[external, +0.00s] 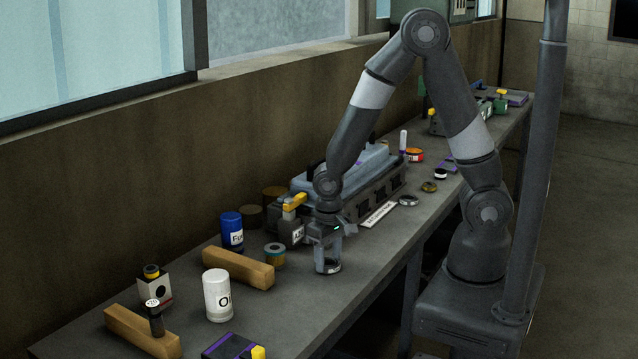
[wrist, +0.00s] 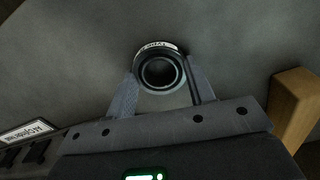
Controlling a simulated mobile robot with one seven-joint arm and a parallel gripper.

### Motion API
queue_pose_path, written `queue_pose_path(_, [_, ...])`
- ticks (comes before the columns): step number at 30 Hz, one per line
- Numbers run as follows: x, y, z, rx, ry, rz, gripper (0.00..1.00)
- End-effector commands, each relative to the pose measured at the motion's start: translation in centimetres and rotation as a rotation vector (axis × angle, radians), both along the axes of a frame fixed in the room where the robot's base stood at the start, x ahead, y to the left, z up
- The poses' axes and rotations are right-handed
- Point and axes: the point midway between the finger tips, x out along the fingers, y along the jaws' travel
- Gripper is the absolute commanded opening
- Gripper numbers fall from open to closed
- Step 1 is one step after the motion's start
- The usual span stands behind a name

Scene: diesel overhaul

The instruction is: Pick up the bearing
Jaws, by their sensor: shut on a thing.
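The bearing (wrist: 160,72) is a dark ring with a white label on its far rim, seen in the wrist view between my two fingers. In the external view the bearing (external: 333,268) shows low at my fingertips, at the bench's front edge side. My gripper (wrist: 163,90) is shut on the bearing, with one finger on each side of it. In the external view my gripper (external: 328,258) points down close to the bench top. I cannot tell whether the bearing touches the bench.
The bench (external: 300,300) holds a white can (external: 217,296), a blue can (external: 232,231), two wooden blocks (external: 238,267) (external: 142,332) and a small tin (external: 274,256). A grey engine block (external: 372,195) stands behind my gripper.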

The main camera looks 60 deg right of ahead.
Motion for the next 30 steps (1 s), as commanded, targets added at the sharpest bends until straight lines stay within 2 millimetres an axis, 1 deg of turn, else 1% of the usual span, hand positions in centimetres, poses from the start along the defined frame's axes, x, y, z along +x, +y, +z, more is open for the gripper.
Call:
queue_pose_path(1, [0.0,0.0,0.0,0.000,0.000,0.000,0.41])
queue_pose_path(9, [0.0,0.0,0.0,0.000,-0.001,0.000,0.20])
queue_pose_path(16, [0.0,0.0,0.1,0.001,-0.001,0.000,0.20])
queue_pose_path(20, [0.1,0.0,0.4,0.001,-0.002,0.000,0.20])
queue_pose_path(23, [0.1,0.0,1.1,0.002,-0.002,0.000,0.20])
queue_pose_path(26, [0.1,0.0,2.3,0.001,-0.003,-0.001,0.20])
queue_pose_path(29, [0.1,0.0,4.0,0.003,-0.007,-0.001,0.20])
queue_pose_path(30, [0.0,-0.6,4.6,0.001,-0.004,-0.004,0.20])
